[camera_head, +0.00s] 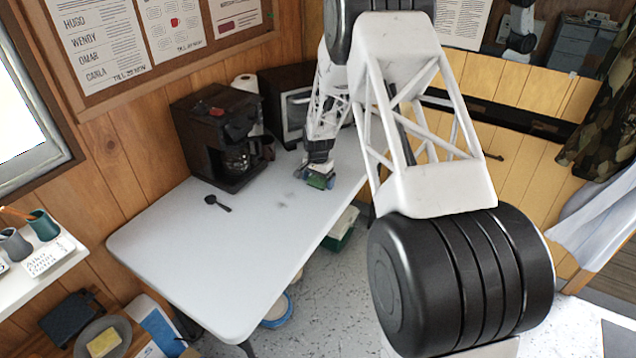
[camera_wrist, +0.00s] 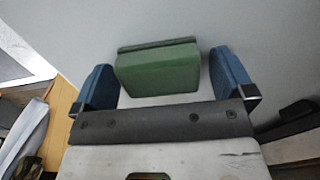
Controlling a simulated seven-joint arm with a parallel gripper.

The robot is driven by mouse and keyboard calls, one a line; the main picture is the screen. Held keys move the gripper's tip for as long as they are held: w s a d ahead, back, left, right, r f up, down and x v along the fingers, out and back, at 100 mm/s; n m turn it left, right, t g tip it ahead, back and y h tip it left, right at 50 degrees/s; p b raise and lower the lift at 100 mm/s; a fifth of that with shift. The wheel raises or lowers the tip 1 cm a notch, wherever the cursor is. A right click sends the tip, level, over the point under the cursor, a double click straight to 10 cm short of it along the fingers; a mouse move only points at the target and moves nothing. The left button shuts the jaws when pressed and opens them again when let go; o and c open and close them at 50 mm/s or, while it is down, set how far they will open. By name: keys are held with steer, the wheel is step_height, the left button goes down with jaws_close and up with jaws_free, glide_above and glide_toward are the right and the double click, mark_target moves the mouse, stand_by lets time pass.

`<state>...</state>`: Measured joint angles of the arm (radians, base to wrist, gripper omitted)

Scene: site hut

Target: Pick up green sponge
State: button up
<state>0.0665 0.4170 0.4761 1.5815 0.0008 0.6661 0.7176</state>
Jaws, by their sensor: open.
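The green sponge (camera_wrist: 158,72) shows in the wrist view as a green block with a darker strip along its far side. My gripper (camera_wrist: 164,84) is open, with one blue finger on each side of the sponge and a visible gap at both sides. In the head view the sponge (camera_head: 316,183) is a small green patch on the white table, mostly hidden under my gripper (camera_head: 320,178). I cannot tell how far the fingertips are above the table.
A black coffee maker (camera_head: 217,137) stands left of my gripper on the white table (camera_head: 190,258). A dark-sided oven (camera_head: 293,112) stands behind. A black spoon (camera_head: 217,203) lies on the table to the left. The table's front part is clear.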

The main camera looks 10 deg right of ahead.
mark_target(318, 180)
steer(key=shift+c, duration=0.3)
steer(key=c, duration=0.9)
steer(key=shift+r, duration=0.15)
steer(key=shift+r, duration=0.5)
steer(key=shift+s+r, duration=0.25)
steer(key=shift+r, duration=0.35)
steer(key=shift+s+r, duration=0.2)
steer(key=shift+r, duration=0.35)
steer(key=s, duration=0.5)
steer(key=s+r, duration=0.1)
steer(key=s, duration=0.4)
steer(key=s+a, duration=0.1)
steer(key=s, duration=0.4)
steer(key=shift+s+r, duration=0.1)
steer(key=shift+r, duration=0.1)
